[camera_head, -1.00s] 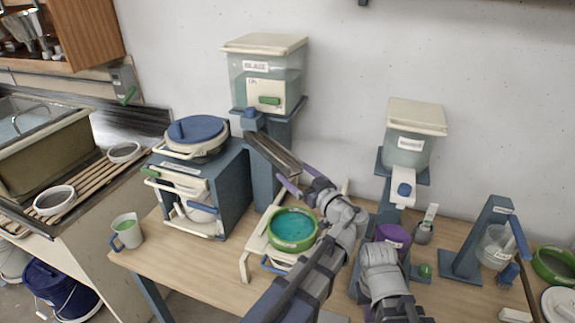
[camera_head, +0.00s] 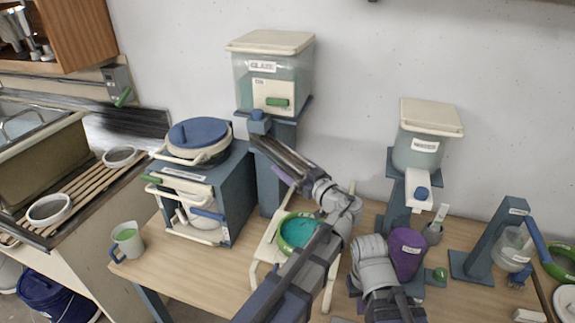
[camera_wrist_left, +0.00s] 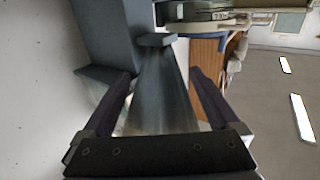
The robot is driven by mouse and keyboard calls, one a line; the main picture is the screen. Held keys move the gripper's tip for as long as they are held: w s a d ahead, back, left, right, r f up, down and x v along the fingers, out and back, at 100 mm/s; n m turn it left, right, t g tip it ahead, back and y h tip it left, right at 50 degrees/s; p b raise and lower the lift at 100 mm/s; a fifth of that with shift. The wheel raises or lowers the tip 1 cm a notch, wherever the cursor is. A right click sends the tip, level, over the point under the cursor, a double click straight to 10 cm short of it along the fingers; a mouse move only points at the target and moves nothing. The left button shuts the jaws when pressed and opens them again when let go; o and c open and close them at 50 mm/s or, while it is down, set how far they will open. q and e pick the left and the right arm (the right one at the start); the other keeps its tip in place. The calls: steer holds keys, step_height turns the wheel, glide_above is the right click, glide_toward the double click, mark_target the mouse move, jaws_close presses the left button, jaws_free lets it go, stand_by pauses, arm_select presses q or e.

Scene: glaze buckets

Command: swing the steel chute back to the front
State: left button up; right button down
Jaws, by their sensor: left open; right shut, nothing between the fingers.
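The steel chute (camera_head: 283,157) runs from the blue-knobbed spout of the left glaze tank (camera_head: 272,83), sloping down and right towards my left gripper. My left gripper (camera_head: 301,180) is open at the chute's outer end. In the left wrist view the chute (camera_wrist_left: 163,92) lies between the two dark purple fingers of the left gripper (camera_wrist_left: 163,100), with a gap visible on each side; contact cannot be told. My right gripper (camera_head: 362,285) is low in front of the purple pot, shut and empty; its fingertips are mostly hidden.
A green bowl of teal glaze (camera_head: 298,232) stands on a white stand, partly behind my left arm. A blue-lidded pot (camera_head: 198,134) stands on a blue cabinet at left. The purple pot (camera_head: 407,252) and a second tank (camera_head: 420,150) are right.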

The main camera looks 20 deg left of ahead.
arm_select(q)
steer(key=shift+d, duration=0.1)
steer(key=shift+c, duration=0.2)
steer(key=c, duration=0.3)
jaws_close()
